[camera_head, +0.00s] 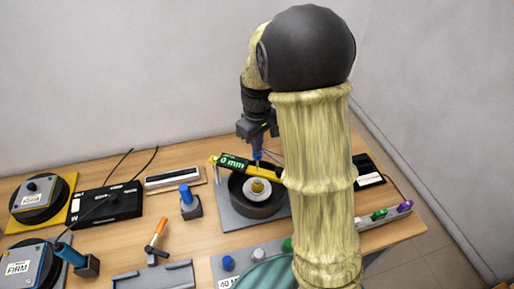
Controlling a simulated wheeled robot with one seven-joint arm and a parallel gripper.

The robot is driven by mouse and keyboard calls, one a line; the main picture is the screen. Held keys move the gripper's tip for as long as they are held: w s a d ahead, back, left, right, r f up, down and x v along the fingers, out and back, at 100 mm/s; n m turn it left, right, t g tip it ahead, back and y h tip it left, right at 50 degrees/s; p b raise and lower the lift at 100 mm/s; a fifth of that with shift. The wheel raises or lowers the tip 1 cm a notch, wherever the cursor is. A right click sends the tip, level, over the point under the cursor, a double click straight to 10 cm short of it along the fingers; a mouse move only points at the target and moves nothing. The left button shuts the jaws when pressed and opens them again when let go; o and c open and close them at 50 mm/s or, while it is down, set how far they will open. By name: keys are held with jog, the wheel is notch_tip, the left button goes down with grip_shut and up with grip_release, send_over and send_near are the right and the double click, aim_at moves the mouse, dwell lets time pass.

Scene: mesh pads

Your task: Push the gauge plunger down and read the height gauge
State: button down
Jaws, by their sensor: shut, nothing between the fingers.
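The height gauge (234,162) has a yellow bar with a dark display that reads 0 mm in green. The bar spans above a round black holder (249,204) on a grey plate. A small yellow plunger piece (257,186) shows at the holder's middle. My gripper (257,153) is shut and points down just behind and above the gauge bar, over the holder. A blue and purple part shows at its fingers. I cannot tell whether the fingertips touch the plunger. My arm hides the right end of the bar.
A blue-topped post (187,195) stands left of the gauge. An orange-handled tool (159,232), a black box with cables (106,204) and round pads labelled FIRM (40,199) lie further left. A strip with coloured knobs (385,215) is at the right. Bare wood shows between items.

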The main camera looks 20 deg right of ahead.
notch_tip(320, 180, up, 8)
jog(key=p, duration=0.6)
jog(key=shift+r+p, duration=0.15)
jog(key=shift+p, duration=0.15)
jog(key=shift+s, duration=0.1)
jog(key=s+f+m+t+b, duration=0.1)
jog(key=s+m, duration=0.5)
jog(key=s, duration=0.8)
jog(key=shift+f+t+b, duration=0.3)
jog(key=shift+f+t, duration=0.5)
jog(key=shift+f, duration=0.15)
jog(key=shift+s, duration=0.1)
